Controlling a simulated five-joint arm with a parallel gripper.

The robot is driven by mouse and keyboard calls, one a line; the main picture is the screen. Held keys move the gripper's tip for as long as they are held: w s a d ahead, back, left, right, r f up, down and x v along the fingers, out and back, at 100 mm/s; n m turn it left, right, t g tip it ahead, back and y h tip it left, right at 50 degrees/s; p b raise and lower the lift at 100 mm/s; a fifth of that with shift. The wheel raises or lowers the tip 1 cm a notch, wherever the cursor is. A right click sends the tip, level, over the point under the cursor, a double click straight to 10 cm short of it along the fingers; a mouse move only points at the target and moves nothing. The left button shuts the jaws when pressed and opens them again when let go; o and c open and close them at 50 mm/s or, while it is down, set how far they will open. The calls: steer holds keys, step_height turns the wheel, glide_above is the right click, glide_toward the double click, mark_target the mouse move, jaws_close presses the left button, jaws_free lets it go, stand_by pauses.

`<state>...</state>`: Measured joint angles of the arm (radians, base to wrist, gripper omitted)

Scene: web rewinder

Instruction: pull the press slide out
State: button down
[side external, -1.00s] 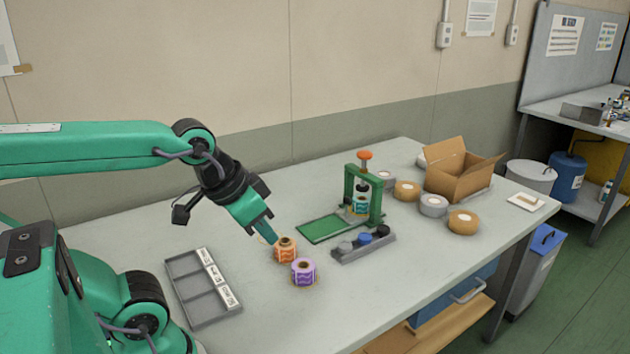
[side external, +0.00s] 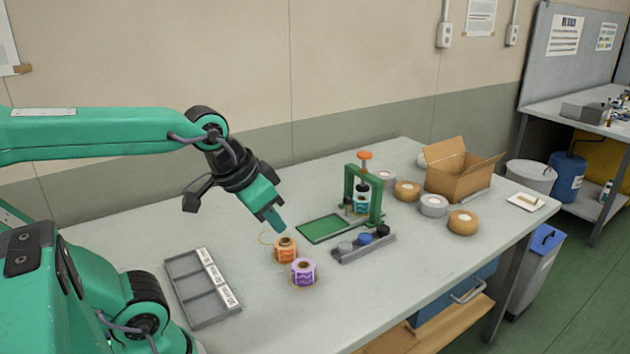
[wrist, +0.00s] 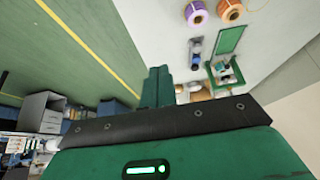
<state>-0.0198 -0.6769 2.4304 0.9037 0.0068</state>
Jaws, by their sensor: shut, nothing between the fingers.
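The press (side external: 376,190) is a green frame with an orange knob on top, standing mid-table. A teal roll (side external: 361,204) sits inside its frame. A flat green tray-like plate (side external: 322,229) extends from the press toward the left; I cannot tell whether it is the slide. The press also shows in the wrist view (wrist: 226,71), with the green plate (wrist: 229,40) beside it. My gripper (side external: 279,226) is shut and empty, above the table to the left of the plate and apart from it. Its closed fingers show in the wrist view (wrist: 158,85).
An orange spool (side external: 286,250) and a purple spool (side external: 304,272) stand near my gripper. A grey block with several knobs (side external: 362,246) lies in front of the press. A grey sectioned tray (side external: 190,297) is at left. Tape rolls (side external: 433,205) and a cardboard box (side external: 460,175) stand right.

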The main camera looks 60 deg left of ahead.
steer(key=w+a+r+n, duration=0.1)
steer(key=w+a, duration=0.2)
steer(key=w, duration=0.4)
steer(key=w+a+r+g+y, duration=0.1)
steer(key=w+a, duration=0.3)
steer(key=w, duration=0.4)
steer(key=w+a+r+n, duration=0.1)
steer(key=w+a, duration=0.2)
steer(key=w, duration=0.4)
steer(key=w+a+f+g, duration=0.1)
steer(key=w+a+f, duration=1.2)
steer(key=a, duration=0.3)
steer(key=shift+w+n+y, duration=0.3)
steer(key=shift+w+n, duration=0.1)
steer(key=shift+w, duration=0.3)
steer(key=shift+f, duration=0.15)
steer(key=shift+d+x, duration=0.15)
steer(key=shift+x, duration=2.25)
steer(key=shift+d+x, duration=0.1)
steer(key=shift+x, duration=2.35)
steer(key=shift+w, duration=0.1)
